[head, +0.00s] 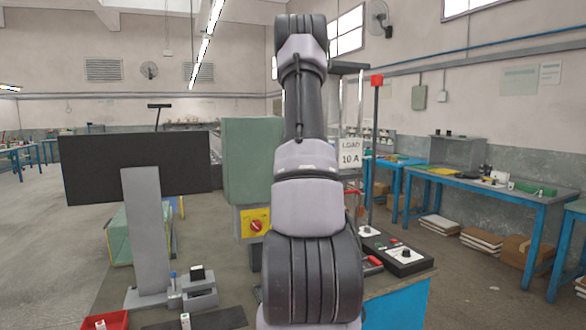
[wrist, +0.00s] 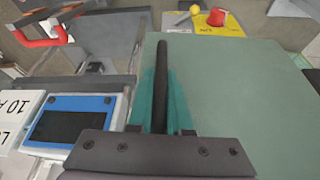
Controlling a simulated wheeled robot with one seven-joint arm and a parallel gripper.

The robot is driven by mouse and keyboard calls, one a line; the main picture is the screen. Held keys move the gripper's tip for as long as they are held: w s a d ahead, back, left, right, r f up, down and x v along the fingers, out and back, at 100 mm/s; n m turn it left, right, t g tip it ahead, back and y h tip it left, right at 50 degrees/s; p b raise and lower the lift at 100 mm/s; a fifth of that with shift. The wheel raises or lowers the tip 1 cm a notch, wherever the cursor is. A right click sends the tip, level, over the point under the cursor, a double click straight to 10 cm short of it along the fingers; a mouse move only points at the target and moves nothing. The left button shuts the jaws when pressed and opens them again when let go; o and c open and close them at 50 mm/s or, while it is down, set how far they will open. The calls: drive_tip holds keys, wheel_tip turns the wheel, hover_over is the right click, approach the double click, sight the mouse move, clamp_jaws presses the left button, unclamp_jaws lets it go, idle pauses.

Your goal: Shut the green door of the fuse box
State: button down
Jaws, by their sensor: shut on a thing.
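The green door (wrist: 240,90) of the fuse box fills the middle and right of the wrist view as a flat pale green face. The green fuse box (head: 247,160) stands behind my arm in the head view; its right part is hidden, and I cannot tell how far its door stands open. In the wrist view my gripper (wrist: 162,78) is shut on a long dark bar (wrist: 161,65), which looks like the door's handle. Teal finger surfaces show on both sides of the bar. My gripper is hidden in the head view.
A yellow panel with a red knob (head: 256,225) sits below the box. A white "LOAD 10 A" sign (head: 349,153) and a red-topped post (head: 374,130) stand close on the right. A blue-framed unit (wrist: 75,122) is left of the door. A black screen (head: 130,165) stands at left.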

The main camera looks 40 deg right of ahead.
drive_tip(key=shift+w+d+n, duration=0.2)
drive_tip(key=shift+w+n, duration=0.2)
drive_tip(key=shift+w, duration=0.7)
drive_tip(key=shift+w+r, duration=0.1)
drive_tip(key=c, duration=1.1)
unclamp_jaws()
drive_tip(key=shift+d, duration=0.1)
drive_tip(key=shift+r, duration=0.1)
drive_tip(key=v, duration=1)
drive_tip(key=shift+s+r, duration=0.2)
drive_tip(key=shift+s, duration=0.05)
